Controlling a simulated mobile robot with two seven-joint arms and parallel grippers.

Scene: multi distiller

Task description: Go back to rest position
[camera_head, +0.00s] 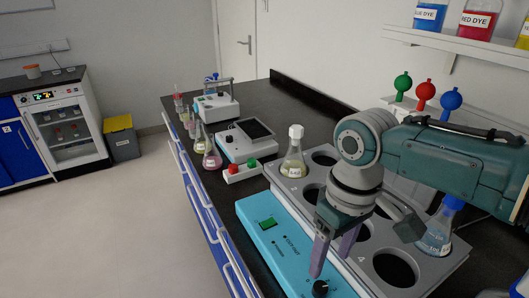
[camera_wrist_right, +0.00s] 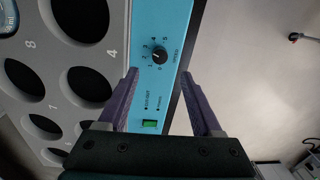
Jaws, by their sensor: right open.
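My right gripper (camera_head: 336,250) is open and empty. In the head view it hangs over the light blue control panel of the multi distiller (camera_head: 268,243), with its purple fingers pointing down near the black knob (camera_head: 320,288). In the right wrist view the open fingers (camera_wrist_right: 158,100) stand on either side of the panel, and the knob (camera_wrist_right: 159,57) lies between and beyond their tips. The green switch (camera_wrist_right: 149,124) shows near the gripper's base. Touch between fingers and knob cannot be told. My left gripper is not in view.
A flask with a stopper (camera_head: 293,158) sits in the grey rack's far left hole, and a blue-capped flask (camera_head: 437,232) at the right. A hotplate device (camera_head: 247,141) and several flasks stand farther along the black bench. A dye shelf (camera_head: 460,37) is above my right arm. Open floor lies left.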

